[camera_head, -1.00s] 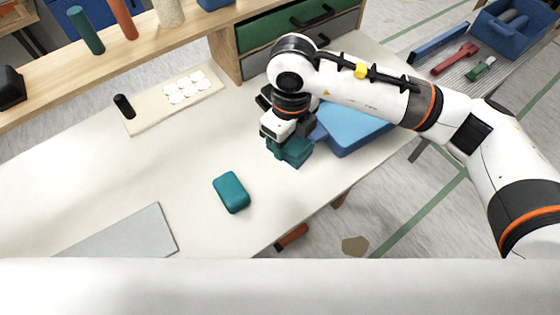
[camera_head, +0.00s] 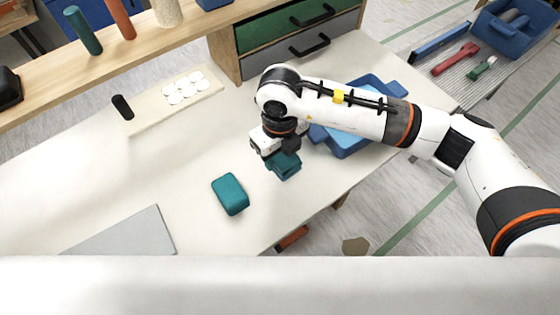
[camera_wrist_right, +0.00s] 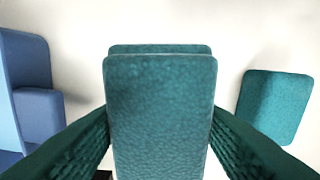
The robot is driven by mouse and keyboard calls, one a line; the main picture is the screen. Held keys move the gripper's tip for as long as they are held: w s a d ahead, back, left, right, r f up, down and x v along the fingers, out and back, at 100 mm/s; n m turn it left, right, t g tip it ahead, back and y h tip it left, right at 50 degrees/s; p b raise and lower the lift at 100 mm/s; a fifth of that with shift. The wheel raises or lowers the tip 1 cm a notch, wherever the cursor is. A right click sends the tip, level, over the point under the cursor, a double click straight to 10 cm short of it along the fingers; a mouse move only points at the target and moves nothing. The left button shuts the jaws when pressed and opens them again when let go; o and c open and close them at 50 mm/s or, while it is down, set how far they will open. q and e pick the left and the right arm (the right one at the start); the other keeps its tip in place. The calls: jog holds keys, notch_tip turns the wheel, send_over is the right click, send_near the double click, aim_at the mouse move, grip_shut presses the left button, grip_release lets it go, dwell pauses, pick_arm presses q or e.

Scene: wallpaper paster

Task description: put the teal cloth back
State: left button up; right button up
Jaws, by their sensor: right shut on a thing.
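My right gripper (camera_head: 280,153) is shut on a teal cloth (camera_head: 286,168), a thick folded pad with a rounded edge. In the right wrist view the held cloth (camera_wrist_right: 160,115) fills the middle between the two dark green fingers. It seems to be held above the white table; the gap cannot be judged. A second teal pad (camera_head: 230,195) lies on the table, to the left of and nearer than the gripper. It also shows at the right of the wrist view (camera_wrist_right: 275,105). My left gripper is not in view.
A blue tray (camera_head: 350,146) with light blue inside stands right of the gripper, partly behind my arm. A pale board (camera_head: 150,118) with several white discs lies at the back left. A grey sheet (camera_head: 125,238) lies front left. Drawers (camera_head: 300,45) stand at the back.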

aim_at(280, 164)
notch_tip(280, 164, down, 4)
jog(key=shift+f, duration=0.2)
jog(key=shift+f, duration=0.3)
jog(key=o, duration=1)
jog(key=shift+r, duration=0.1)
jog(key=shift+r, duration=0.15)
jog(key=r, duration=0.4)
jog(key=r+b, duration=0.1)
jog(key=r, duration=0.6)
jog(key=shift+w+r, duration=0.3)
jog(key=shift+r, duration=0.1)
